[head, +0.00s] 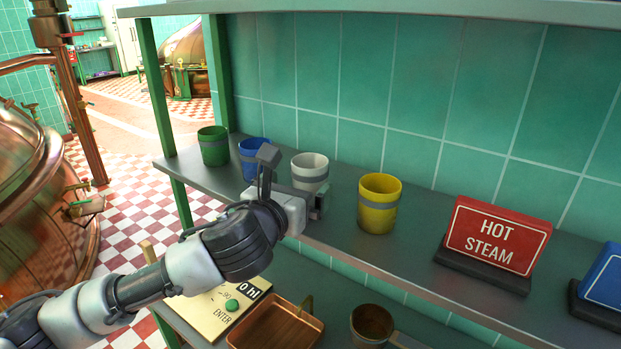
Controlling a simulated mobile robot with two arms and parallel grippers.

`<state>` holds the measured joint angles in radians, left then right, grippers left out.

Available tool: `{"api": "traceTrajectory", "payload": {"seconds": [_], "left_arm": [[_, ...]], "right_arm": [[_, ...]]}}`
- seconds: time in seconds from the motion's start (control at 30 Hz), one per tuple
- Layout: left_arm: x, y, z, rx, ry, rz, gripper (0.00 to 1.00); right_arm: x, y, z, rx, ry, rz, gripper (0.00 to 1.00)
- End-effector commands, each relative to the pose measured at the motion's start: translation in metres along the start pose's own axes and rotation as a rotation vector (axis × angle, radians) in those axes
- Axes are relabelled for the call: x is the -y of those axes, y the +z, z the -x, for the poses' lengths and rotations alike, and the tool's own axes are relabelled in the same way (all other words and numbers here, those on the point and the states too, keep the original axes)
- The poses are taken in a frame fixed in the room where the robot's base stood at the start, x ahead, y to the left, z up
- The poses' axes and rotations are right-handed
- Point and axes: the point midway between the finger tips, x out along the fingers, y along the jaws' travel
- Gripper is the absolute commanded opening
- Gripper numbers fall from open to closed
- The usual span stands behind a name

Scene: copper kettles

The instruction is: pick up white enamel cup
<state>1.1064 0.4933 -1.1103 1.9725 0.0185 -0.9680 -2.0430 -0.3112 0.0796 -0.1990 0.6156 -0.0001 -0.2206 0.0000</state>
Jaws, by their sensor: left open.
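The white enamel cup (310,168) stands upright on the grey shelf, with a grey band around its middle. It is between a blue cup on its left and a yellow cup on its right. My left gripper (296,180) is open at the front of the white cup, its two fingers pointing toward the shelf. The gripper hides the cup's lower part. I cannot tell whether the fingers touch the cup. My right gripper is not in view.
A green cup (213,146), the blue cup (250,158) and the yellow cup (379,204) share the shelf (410,250). A red HOT STEAM sign (495,238) and a blue sign (606,277) stand to the right. A copper tray (275,325) and a copper pot (372,325) are below.

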Motion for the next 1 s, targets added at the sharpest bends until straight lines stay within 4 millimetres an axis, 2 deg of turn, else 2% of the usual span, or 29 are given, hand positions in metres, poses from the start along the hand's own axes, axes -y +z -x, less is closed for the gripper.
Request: {"api": "traceTrajectory", "payload": {"seconds": [0.13,0.33,0.47,0.77,0.87,1.0], "left_arm": [[0.0,0.001,-0.009,-0.001,0.0,0.001,1.0],[0.001,0.001,-0.037,-0.002,0.001,0.002,1.0],[0.001,0.0,-0.051,-0.001,0.0,0.002,1.0],[0.001,-0.002,-0.056,0.0,0.0,0.001,1.0],[0.001,-0.002,-0.056,0.0,0.0,0.001,0.87],[0.001,-0.002,-0.055,0.0,0.0,0.001,0.66]], "right_arm": [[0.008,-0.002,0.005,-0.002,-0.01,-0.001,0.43],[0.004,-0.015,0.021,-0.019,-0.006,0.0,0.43],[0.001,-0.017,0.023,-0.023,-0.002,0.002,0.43],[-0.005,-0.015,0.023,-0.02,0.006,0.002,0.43],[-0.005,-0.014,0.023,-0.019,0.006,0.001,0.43],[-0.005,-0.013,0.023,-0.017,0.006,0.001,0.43]]}}
